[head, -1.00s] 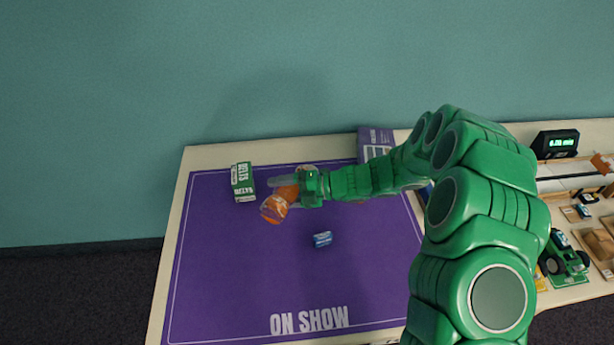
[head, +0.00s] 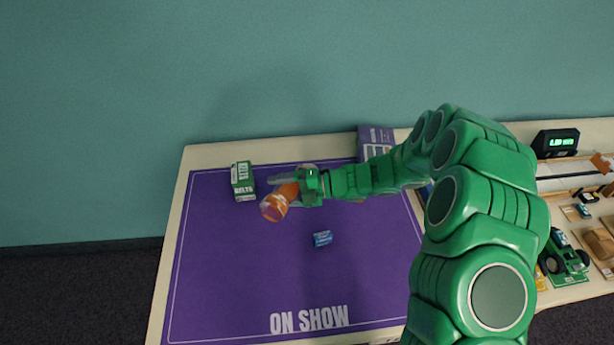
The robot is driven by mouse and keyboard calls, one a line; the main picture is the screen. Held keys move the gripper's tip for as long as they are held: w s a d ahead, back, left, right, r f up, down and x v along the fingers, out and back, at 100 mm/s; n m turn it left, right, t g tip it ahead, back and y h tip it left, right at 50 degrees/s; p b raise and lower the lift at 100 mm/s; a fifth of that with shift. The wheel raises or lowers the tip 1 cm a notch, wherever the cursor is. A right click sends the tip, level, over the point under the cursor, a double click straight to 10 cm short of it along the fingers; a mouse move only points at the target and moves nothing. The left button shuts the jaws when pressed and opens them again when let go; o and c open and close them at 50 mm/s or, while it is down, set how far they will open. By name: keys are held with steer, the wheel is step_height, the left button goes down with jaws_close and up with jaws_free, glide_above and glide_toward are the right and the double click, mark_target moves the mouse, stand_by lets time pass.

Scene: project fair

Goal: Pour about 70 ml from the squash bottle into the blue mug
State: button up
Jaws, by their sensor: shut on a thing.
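My gripper (head: 286,188) is over the upper middle of the purple mat (head: 230,275), shut on the squash bottle. The squash bottle (head: 276,204) is orange and tilted, with one end toward the lower left. The fingers and my wrist hide part of it. I cannot make out the blue mug; my arm covers part of the mat and table. I see no stream of liquid.
A green and white box (head: 243,181) stands left of the bottle. A small blue packet (head: 323,239) lies mid-mat. A purple box (head: 375,141) stands behind my arm. A dark display (head: 556,143) and a green toy tractor (head: 564,256) are at right. The front left mat is clear.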

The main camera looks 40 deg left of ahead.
steer(key=f+n, duration=0.1)
steer(key=f+n+t, duration=0.1)
steer(key=shift+s+f, duration=0.2)
steer(key=shift+f, duration=0.15)
steer(key=shift+s+d+f+n+t+h, duration=0.1)
steer(key=shift+s+f+n+t+h, duration=0.2)
steer(key=shift+f+n+t, duration=0.5)
steer(key=shift+s+f, duration=0.1)
steer(key=shift+r, duration=0.2)
stand_by(1.4)
steer(key=shift+w+r+n+t, duration=0.35)
steer(key=shift+r+n+t, duration=0.15)
steer(key=shift+n, duration=0.1)
steer(key=shift+w+a+r+n+t+b, duration=0.3)
steer(key=shift+w+r+n+t, duration=0.3)
steer(key=shift+w+n+t, duration=0.3)
steer(key=shift+w+a+f+n+t, duration=0.1)
steer(key=shift+w+f+n+t, duration=0.15)
steer(key=shift+f+n+t, duration=0.25)
steer(key=shift+r+n, duration=0.15)
steer(key=shift+n, duration=0.15)
